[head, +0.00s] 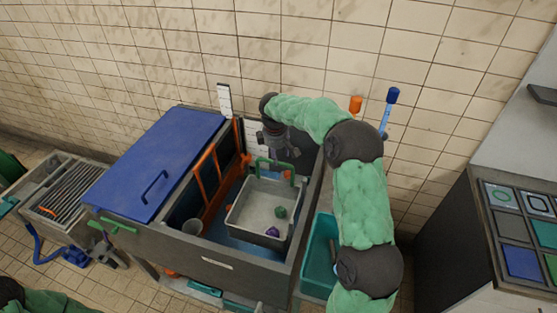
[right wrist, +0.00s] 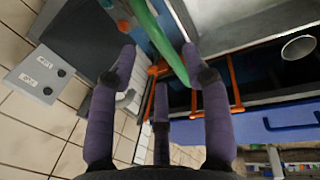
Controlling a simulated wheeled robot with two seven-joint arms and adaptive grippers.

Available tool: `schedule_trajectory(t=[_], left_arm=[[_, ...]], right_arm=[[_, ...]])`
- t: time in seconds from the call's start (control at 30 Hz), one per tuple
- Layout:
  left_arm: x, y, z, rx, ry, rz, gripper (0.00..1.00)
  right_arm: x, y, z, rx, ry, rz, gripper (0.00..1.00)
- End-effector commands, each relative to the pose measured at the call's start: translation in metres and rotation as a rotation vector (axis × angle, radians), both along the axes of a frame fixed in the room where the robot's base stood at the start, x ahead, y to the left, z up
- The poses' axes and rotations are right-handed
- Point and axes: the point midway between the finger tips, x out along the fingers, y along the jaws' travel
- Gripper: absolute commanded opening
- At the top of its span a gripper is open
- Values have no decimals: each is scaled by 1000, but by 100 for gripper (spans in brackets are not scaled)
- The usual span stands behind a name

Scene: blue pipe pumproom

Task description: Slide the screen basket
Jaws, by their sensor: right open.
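The screen basket (head: 240,212) is a light grey open box inside the dark tank, with a green handle (head: 262,163) at its back edge. A green lump (head: 280,212) and a purple piece (head: 272,232) lie in it. My right gripper (head: 276,152) is open, pointing down at the handle. In the right wrist view its purple fingers (right wrist: 160,52) stand apart, with the green handle (right wrist: 168,42) running between or just beyond the tips; contact cannot be told. My left gripper is out of view; only a bit of that arm shows at the lower left.
The tank's blue lid (head: 155,160) lies to the left. A teal bin (head: 318,255) stands right of the tank. A panel with coloured squares (head: 520,225) is at far right.

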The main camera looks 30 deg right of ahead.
Motion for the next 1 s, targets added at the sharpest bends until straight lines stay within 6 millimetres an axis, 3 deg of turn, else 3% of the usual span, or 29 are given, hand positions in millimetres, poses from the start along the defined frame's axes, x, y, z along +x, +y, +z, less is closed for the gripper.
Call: schedule_trajectory(t=[0.23, 0.63, 0.8, 1.0], left_arm=[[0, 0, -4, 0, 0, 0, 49], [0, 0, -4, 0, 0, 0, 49], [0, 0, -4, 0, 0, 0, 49], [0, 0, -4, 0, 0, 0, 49]], right_arm=[[4, -5, -29, 0, -2, -1, 49], [5, -5, -34, 0, -2, -1, 49], [5, -5, -34, 0, -2, -1, 1], [4, -5, -35, 0, -2, -1, 0]])
